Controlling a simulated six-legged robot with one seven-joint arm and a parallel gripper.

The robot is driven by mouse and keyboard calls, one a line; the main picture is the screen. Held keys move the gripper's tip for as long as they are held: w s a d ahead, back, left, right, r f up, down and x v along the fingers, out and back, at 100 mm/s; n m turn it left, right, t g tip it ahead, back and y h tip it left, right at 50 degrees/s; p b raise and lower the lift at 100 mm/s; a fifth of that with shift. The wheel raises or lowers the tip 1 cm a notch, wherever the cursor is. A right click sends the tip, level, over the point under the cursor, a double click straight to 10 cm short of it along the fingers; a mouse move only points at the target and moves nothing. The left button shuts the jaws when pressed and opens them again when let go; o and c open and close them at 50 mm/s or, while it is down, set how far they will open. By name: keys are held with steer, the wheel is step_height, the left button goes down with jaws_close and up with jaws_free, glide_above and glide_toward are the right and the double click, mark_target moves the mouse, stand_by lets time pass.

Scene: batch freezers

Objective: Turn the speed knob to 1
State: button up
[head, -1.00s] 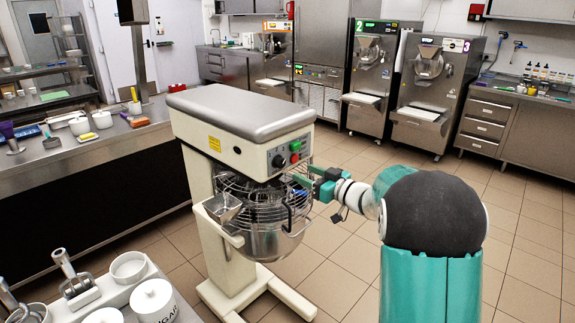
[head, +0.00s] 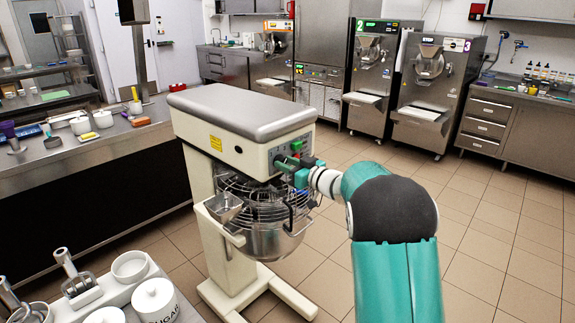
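A cream floor mixer (head: 225,125) with a grey top stands in the middle of the head view. Its control panel (head: 282,150) is on the front face of the mixer's head. A green button (head: 296,146) shows on the panel. The speed knob, low on the panel's left side, is mostly hidden by my gripper. My gripper (head: 287,163) has its teal-green fingers right at the panel, over the knob's place. Whether the fingers touch or close around the knob is too small to tell.
Below the panel are the mixer's wire guard (head: 255,195) and steel bowl (head: 270,240). A white tray (head: 95,298) with pots and scoops is at the lower left. A steel counter (head: 90,150) runs along the left. Tiled floor is clear on the right.

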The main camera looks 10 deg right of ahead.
steer(key=shift+c, duration=1.3)
steer(key=shift+n, duration=0.4)
steer(key=shift+s+a+f+n, duration=0.1)
steer(key=shift+f+n, duration=0.05)
steer(key=shift+n, duration=4.15)
steer(key=shift+s+f+n, duration=0.1)
steer(key=shift+n, duration=4.2)
steer(key=o, duration=1)
steer(key=shift+w, duration=0.1)
steer(key=shift+c, duration=0.2)
